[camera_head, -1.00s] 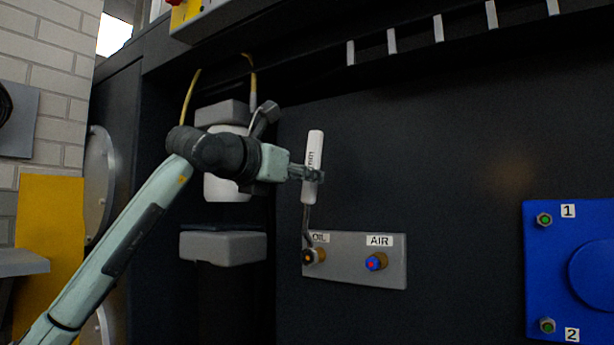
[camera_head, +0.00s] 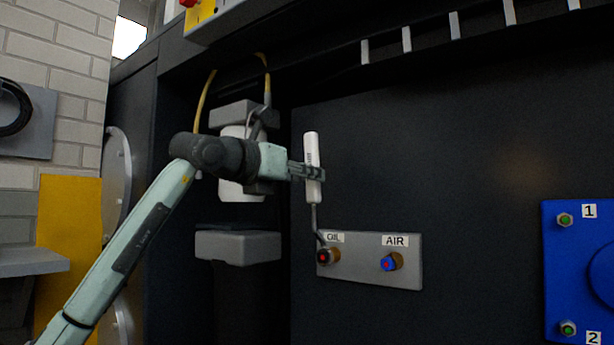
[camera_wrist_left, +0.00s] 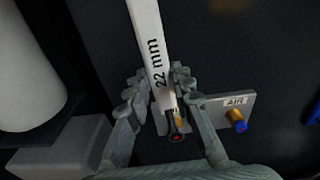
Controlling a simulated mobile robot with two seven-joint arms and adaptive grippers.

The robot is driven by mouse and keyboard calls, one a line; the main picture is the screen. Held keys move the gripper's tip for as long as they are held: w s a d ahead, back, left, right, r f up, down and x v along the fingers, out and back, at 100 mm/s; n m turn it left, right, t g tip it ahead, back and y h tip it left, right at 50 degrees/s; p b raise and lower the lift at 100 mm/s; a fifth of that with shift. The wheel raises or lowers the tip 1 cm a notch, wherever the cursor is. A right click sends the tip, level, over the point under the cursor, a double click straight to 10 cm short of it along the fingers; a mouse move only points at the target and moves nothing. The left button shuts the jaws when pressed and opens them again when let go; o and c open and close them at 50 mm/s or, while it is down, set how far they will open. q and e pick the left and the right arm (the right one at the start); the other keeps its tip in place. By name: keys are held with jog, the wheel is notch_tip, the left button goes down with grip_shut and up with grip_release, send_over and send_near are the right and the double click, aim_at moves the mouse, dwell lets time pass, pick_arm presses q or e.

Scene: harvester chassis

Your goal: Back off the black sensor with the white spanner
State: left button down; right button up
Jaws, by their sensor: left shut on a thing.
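The white spanner (camera_head: 312,150) stands nearly upright, its dark shaft reaching down to the sensor under the OIL label. Its jaw is at the black sensor (camera_head: 324,257), which has a red centre and sits in a brass fitting. How fully the jaw fits around it is too small to tell. My left gripper (camera_head: 313,172) is shut on the white handle. In the left wrist view the spanner (camera_wrist_left: 150,45) is marked "22 mm" and runs between the fingers toward the black sensor (camera_wrist_left: 176,138). My right gripper is not in view.
A blue sensor (camera_head: 389,262) sits in a brass fitting under the AIR label on the same grey plate (camera_head: 360,278). A white cylinder and a grey block (camera_head: 238,247) stand behind and left. A blue panel (camera_head: 556,280) is at right. The dark wall between is clear.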

pick_arm(q)
jog(key=shift+w+a+f+n, duration=0.1)
jog(key=shift+w+a+n, duration=0.4)
jog(key=shift+a, duration=0.1)
jog(key=shift+w+a+f+n, duration=0.1)
jog(key=shift+w+a+n, duration=0.25)
jog(key=shift+a+n, duration=0.2)
jog(key=shift+a, duration=0.1)
jog(key=shift+w+a+f+n, duration=0.25)
jog(key=shift+w+a+n, duration=0.2)
jog(key=shift+a+n, duration=0.1)
jog(key=shift+w+a+f+n, duration=0.2)
jog(key=shift+w+a+n, duration=0.2)
jog(key=shift+a+n, duration=0.1)
jog(key=shift+a+f+p, duration=0.15)
jog(key=shift+p, duration=0.15)
